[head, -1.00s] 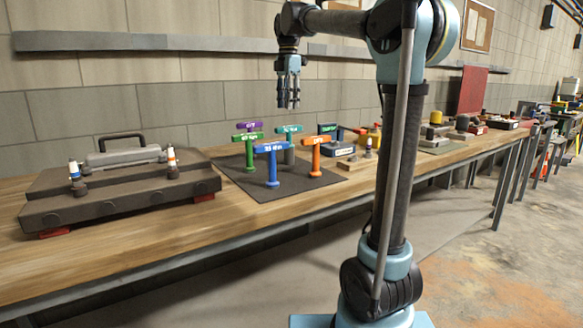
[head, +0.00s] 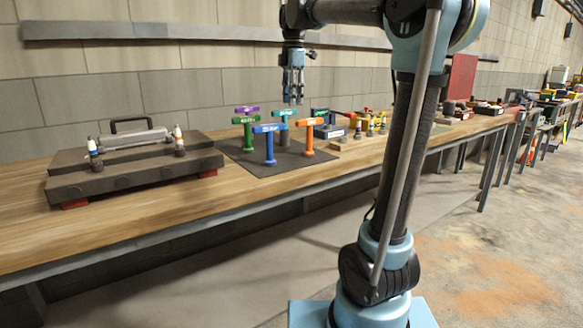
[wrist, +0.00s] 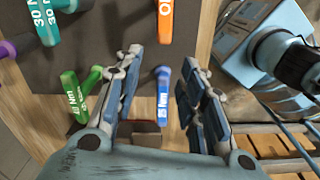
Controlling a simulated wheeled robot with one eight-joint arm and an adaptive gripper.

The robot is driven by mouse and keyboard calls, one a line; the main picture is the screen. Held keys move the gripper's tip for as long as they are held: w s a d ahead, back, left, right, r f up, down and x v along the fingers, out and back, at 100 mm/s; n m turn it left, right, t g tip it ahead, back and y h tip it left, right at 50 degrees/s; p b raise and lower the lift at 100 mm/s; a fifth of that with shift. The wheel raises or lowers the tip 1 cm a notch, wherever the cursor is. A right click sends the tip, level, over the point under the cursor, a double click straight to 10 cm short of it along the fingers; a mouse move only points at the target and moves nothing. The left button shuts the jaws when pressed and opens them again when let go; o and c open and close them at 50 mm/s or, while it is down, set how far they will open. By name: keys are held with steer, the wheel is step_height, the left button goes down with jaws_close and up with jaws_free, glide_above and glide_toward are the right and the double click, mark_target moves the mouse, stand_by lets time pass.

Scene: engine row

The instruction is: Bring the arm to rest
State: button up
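My gripper (head: 293,96) hangs pointing down above the workbench in the head view, near the T-handled tools. Its two fingers are apart and empty in the wrist view (wrist: 163,60). A blue T-handle (head: 269,145) stands upright on a dark mat (head: 236,152); its top shows between the fingers in the wrist view (wrist: 162,95), below them. An orange T-handle (head: 308,136), a green one (head: 246,125), a purple one (head: 247,110) and a teal one (head: 284,113) also stand on the mat.
A dark engine part with a carry handle (head: 135,160) sits on the bench (head: 130,225) at left. Small parts and boxes (head: 370,125) line the bench to the right. A wall rail (head: 180,32) runs behind. The floor (head: 480,240) at right is clear.

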steer(key=s+d+f+m, duration=0.6)
steer(key=s+f, duration=0.3)
steer(key=f, duration=0.3)
steer(key=s+d+f+m+t, duration=0.1)
steer(key=s+d+f+m, duration=0.5)
steer(key=s+f+m, duration=0.2)
steer(key=s+d+f+m+t, duration=0.1)
steer(key=s+d+f+m, duration=0.5)
steer(key=s+f, duration=0.5)
step_height(320, 180, down, 6)
steer(key=shift+s+d+f+m, duration=0.15)
steer(key=shift+s+m, duration=0.25)
steer(key=shift+m, duration=0.6)
